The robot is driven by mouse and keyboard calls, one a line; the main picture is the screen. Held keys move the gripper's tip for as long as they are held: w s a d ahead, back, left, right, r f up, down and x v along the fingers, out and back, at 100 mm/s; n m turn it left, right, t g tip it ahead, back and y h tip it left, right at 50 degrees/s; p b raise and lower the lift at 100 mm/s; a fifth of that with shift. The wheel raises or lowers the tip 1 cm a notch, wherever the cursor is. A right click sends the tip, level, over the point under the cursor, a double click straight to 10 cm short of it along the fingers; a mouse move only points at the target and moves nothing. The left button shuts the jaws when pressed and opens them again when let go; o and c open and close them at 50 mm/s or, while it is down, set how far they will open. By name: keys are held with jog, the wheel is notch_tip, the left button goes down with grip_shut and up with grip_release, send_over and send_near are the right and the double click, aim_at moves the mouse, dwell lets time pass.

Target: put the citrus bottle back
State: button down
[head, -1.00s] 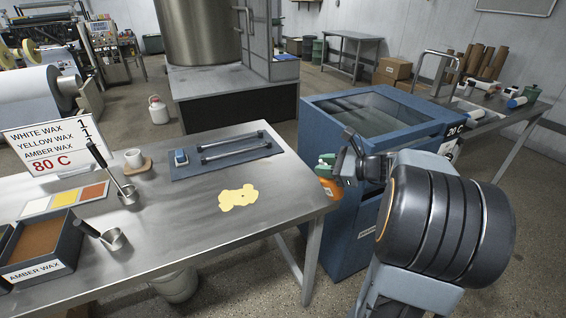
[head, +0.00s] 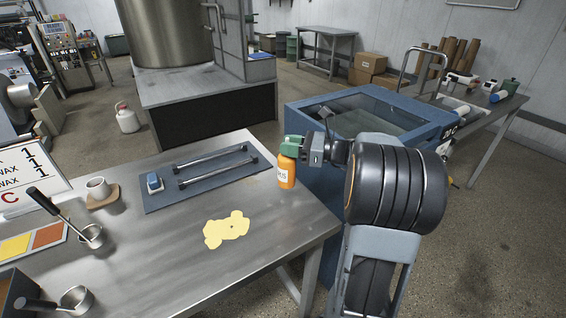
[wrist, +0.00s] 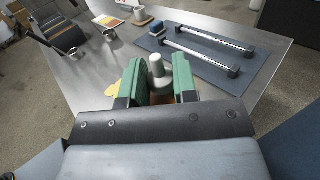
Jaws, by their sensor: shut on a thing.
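The citrus bottle (head: 286,173) is orange with a white label, and its top is hidden by the green jaws in the head view. My gripper (head: 293,147) is shut on its upper part and holds it upright at the right end of the steel table (head: 285,225). I cannot tell whether its base touches the table. In the wrist view, the bottle's grey cap (wrist: 157,66) stands between the green jaws of my gripper (wrist: 158,80).
A yellow puddle (head: 227,229) lies on the table left of the bottle. A blue mat (head: 160,203) with two metal rods and a small blue block lies behind it. Ladles, a mug (head: 97,188) and a sign stand at left. A blue glass-topped machine (head: 375,110) stands behind my arm.

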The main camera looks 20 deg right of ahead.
jog(key=shift+w+f, duration=1.5)
jog(key=shift+f, duration=0.3)
jog(key=f, duration=0.3)
jog(key=shift+w+a+f+b, duration=0.1)
jog(key=shift+w+f+b, duration=0.1)
jog(key=shift+f+b, duration=0.1)
jog(key=c, duration=0.9)
grip_release()
